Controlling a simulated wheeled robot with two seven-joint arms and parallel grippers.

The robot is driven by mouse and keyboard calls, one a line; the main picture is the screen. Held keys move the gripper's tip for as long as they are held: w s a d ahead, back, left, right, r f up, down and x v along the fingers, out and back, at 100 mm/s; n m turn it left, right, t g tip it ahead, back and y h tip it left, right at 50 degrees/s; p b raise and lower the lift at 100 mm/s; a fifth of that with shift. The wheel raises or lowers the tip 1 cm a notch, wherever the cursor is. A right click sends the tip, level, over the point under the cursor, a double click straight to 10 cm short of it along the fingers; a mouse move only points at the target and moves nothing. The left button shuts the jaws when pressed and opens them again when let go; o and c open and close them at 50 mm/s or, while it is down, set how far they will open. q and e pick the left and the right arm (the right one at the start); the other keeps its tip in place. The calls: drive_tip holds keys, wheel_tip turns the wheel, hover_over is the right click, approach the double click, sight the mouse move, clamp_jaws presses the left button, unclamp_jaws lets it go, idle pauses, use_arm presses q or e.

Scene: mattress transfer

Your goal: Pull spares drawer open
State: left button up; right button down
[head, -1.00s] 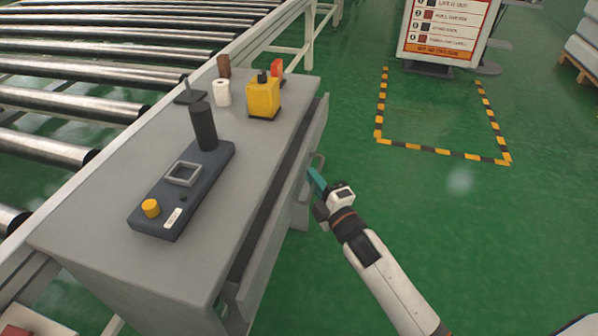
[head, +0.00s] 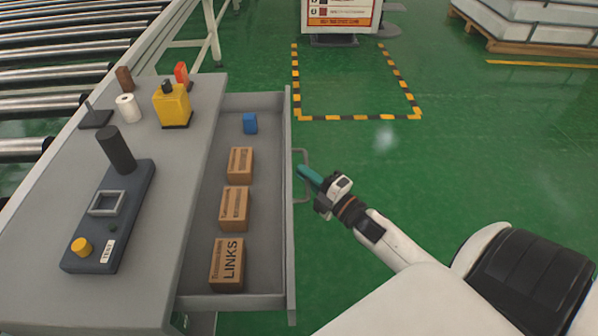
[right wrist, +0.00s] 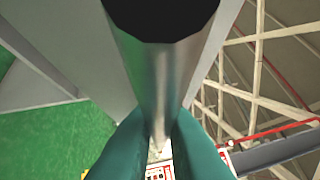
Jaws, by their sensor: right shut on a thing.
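The spares drawer (head: 289,230) stands pulled well out from the right side of the grey cabinet (head: 150,240) in the head view. Inside it lie cardboard boxes, one marked LINKS (head: 227,265), and a small blue item (head: 250,123) at the far end. My right gripper (head: 305,172) is at the drawer's handle (head: 302,154), on the outer face. In the right wrist view the teal fingers (right wrist: 160,145) are shut on the metal handle bar (right wrist: 163,75). My left gripper is not in view.
On the cabinet top are a control box (head: 110,215), a yellow device (head: 172,104), a white roll (head: 128,108) and a red item (head: 182,73). A roller conveyor (head: 70,75) runs behind. Green floor right of the drawer is clear, with a striped marked area (head: 355,85).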

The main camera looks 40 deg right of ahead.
drive_tip(key=shift+f, duration=0.1)
drive_tip(key=c, duration=1.5)
unclamp_jaws()
